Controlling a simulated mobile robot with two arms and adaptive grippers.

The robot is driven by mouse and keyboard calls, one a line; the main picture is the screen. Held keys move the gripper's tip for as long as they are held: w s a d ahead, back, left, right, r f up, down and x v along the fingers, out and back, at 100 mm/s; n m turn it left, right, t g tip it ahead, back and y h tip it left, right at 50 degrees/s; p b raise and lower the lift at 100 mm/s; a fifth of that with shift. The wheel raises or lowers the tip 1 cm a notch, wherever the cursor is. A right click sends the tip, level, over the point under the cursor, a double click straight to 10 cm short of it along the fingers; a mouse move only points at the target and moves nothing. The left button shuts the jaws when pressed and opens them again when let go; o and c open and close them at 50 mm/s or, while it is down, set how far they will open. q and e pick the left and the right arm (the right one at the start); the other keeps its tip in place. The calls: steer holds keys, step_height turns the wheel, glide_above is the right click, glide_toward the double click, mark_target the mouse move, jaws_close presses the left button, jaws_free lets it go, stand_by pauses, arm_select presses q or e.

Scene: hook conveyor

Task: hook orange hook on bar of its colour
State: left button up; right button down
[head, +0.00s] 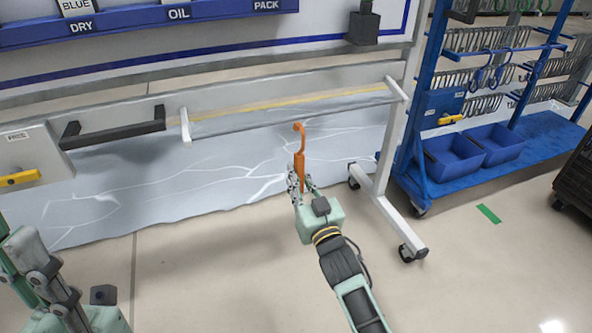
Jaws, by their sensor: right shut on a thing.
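The orange hook (299,162) stands upright in my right gripper (301,184), its curved end at the top. My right gripper is shut on its lower part, in front of the rack. A thin grey bar (290,118) runs across the rack between two light end pieces, with a yellow-orange stripe (290,101) on the panel just above it. The hook's top is just below the bar in the picture; I cannot tell the depth gap between them. Part of my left gripper (40,272) shows at the lower left; its fingertips are not clear.
A black handle-like bar (113,127) and a box with a yellow handle (20,179) are at the left. The rack's wheeled white leg (388,205) stands right of my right gripper. A blue rack (432,110) with blue bins (455,160) is further right. The floor in front is clear.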

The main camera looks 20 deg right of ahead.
steer(key=shift+s+p, duration=0.85)
steer(key=shift+s, duration=1.2)
